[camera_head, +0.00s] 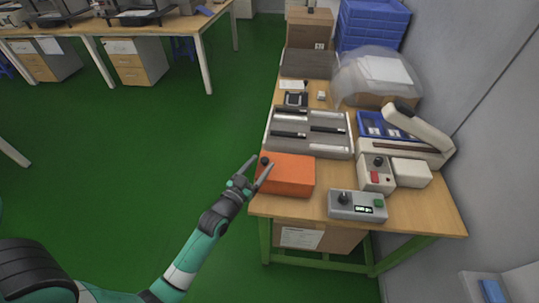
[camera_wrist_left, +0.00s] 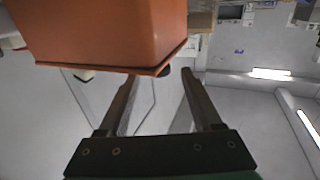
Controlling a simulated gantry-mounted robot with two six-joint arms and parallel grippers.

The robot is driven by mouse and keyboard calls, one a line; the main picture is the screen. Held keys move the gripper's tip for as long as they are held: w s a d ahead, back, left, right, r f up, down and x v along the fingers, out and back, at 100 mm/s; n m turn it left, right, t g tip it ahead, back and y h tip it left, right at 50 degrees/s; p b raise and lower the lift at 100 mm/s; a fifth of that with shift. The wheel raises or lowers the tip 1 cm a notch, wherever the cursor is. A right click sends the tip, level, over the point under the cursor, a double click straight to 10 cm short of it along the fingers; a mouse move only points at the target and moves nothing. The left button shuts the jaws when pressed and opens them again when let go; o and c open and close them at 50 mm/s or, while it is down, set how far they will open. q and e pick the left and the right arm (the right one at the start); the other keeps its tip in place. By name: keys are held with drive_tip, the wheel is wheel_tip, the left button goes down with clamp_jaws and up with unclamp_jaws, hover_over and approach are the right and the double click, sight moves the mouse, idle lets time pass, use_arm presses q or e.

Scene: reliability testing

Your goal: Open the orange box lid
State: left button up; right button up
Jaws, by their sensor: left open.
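The orange box (camera_head: 292,176) sits at the near left corner of the wooden table, and its lid looks closed. A small dark knob (camera_head: 265,160) shows at its left end. My left gripper (camera_head: 262,162) is open at that end, with its two fingers spread to either side of the knob. In the left wrist view the orange box (camera_wrist_left: 100,30) fills the upper left, with a thin protruding rim. The knob (camera_wrist_left: 164,71) shows by that rim, between the open fingers (camera_wrist_left: 158,76). I cannot tell whether either finger touches it. My right gripper is not in view.
A grey tray (camera_head: 309,146) with dark-handled items lies behind the box. A grey control box (camera_head: 357,205) and a sealer-like machine (camera_head: 413,130) stand to the right. Green floor (camera_head: 180,130) is open left of the table (camera_head: 415,214).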

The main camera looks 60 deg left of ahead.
sight(270, 159)
use_arm(q)
drive_tip(key=b+x, duration=0.1)
drive_tip(key=x, duration=0.5)
drive_tip(key=shift+w, duration=0.1)
clamp_jaws()
idle(1.1)
